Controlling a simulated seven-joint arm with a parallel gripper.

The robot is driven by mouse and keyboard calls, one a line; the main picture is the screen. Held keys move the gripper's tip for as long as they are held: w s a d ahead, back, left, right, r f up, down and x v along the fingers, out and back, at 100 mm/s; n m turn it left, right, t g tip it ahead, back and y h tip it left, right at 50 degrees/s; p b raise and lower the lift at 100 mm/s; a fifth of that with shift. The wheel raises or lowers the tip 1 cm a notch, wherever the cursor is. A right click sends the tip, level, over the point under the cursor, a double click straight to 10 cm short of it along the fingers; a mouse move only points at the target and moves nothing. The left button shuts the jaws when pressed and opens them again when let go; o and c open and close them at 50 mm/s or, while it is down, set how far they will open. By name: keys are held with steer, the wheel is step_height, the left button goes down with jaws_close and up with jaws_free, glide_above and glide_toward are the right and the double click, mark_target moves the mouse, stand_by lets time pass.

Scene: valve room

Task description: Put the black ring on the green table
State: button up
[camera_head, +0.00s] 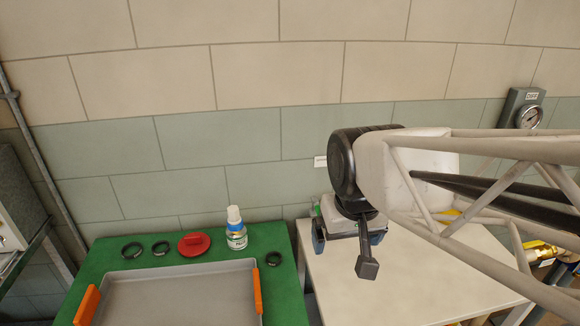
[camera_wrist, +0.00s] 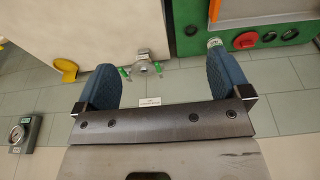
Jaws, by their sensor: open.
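Black rings lie flat on the green table (camera_head: 100,258): two at its back left, a left one (camera_head: 132,250) and one beside it (camera_head: 161,248), and a third (camera_head: 273,259) at its right. In the wrist view, a dark ring (camera_wrist: 191,29) shows near the green table's edge. I cannot tell which ring the task means, and I see none on the pale table (camera_head: 400,288). My gripper (camera_head: 347,240) is open, with blue fingers over the back of the pale table. In the wrist view, no ring is between its fingers (camera_wrist: 160,62).
A metal fitting with green parts (camera_wrist: 144,60) shows beyond my fingers. A gauge (camera_head: 528,116) is on the wall.

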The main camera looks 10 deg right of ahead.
steer(key=s, duration=0.1)
steer(key=s+d+f, duration=0.1)
steer(key=s, duration=0.2)
steer(key=shift+s+d+f, duration=0.3)
stand_by(1.1)
